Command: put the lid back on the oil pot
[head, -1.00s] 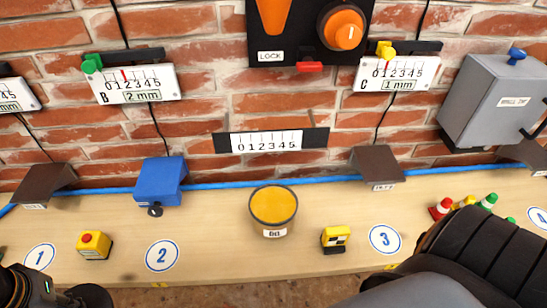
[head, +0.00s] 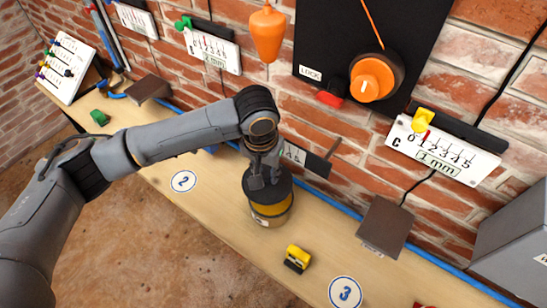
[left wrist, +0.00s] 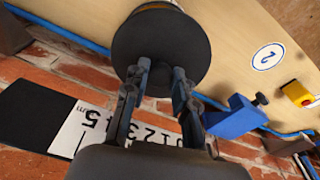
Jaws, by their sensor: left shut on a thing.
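The oil pot (head: 271,214) is a round pot with a yellow band, standing on the wooden bench in the head view. A dark round lid (head: 282,190) is over its top. My left gripper (head: 263,181) reaches over the pot from the left and is shut on the lid. In the left wrist view the lid (left wrist: 160,40) is a dark disc at the ends of the gripper's fingers (left wrist: 162,75). It hides nearly all of the pot there. I cannot tell whether the lid touches the rim. My right gripper is not in view.
A yellow block (head: 297,258) stands on the bench just right of the pot.

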